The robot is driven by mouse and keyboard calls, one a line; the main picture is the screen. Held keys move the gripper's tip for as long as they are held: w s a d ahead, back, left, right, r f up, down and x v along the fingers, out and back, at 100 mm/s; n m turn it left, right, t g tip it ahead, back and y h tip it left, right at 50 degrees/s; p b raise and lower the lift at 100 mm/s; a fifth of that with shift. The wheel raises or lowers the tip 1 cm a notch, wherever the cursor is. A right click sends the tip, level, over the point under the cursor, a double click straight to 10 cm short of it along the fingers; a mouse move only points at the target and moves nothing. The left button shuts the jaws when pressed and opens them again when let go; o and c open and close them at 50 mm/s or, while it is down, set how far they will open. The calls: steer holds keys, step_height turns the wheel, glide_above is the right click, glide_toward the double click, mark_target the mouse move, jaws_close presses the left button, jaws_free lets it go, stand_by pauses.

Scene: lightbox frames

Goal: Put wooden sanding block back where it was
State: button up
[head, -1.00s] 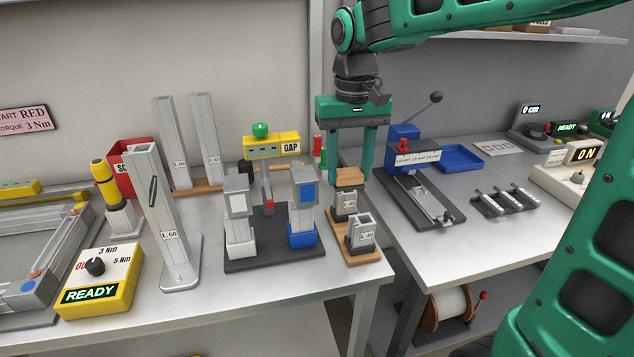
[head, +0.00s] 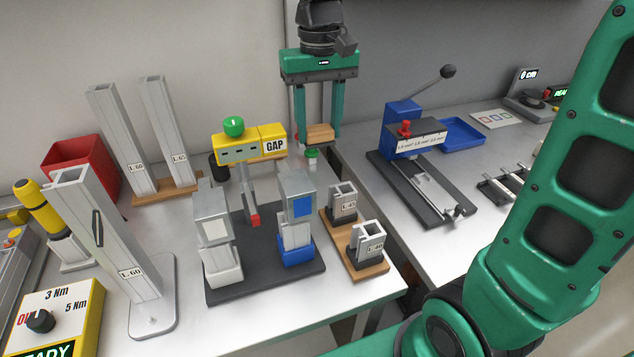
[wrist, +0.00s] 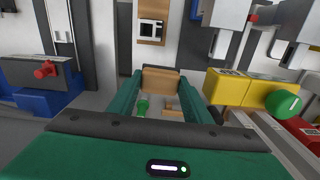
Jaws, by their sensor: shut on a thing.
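The wooden sanding block (head: 320,133) is a small tan block between the fingertips of my gripper (head: 319,138). My gripper is shut on it and holds it above the back of the left table, to the right of the yellow GAP box. In the wrist view the block (wrist: 161,80) spans the space between the two green fingers. A small green-topped object (head: 311,156) stands below the block. In the wrist view a light wooden piece (wrist: 174,112) shows beyond the fingers, partly hidden.
The yellow GAP box (head: 250,145) with a green button is close at left. A wooden stand (head: 371,273) holding short metal profiles L45 and L40 is in front. The blue lever press (head: 405,130) stands on the right table. A gap separates the tables.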

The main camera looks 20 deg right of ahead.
steer(key=shift+n, duration=0.3)
steer(key=w+d+f, duration=0.1)
steer(key=w+f, duration=0.1)
steer(key=f, duration=0.2)
steer(key=w+d+f, duration=0.1)
steer(key=w+f, duration=0.1)
steer(key=f, duration=0.3)
steer(key=w+d+f, duration=0.1)
steer(key=w+f, duration=0.1)
steer(key=f, duration=0.2)
steer(key=shift+w+f, duration=0.2)
steer(key=shift+w, duration=0.15)
steer(key=shift+f, duration=2.1)
steer(key=shift+f, duration=0.1)
steer(key=o, duration=1.3)
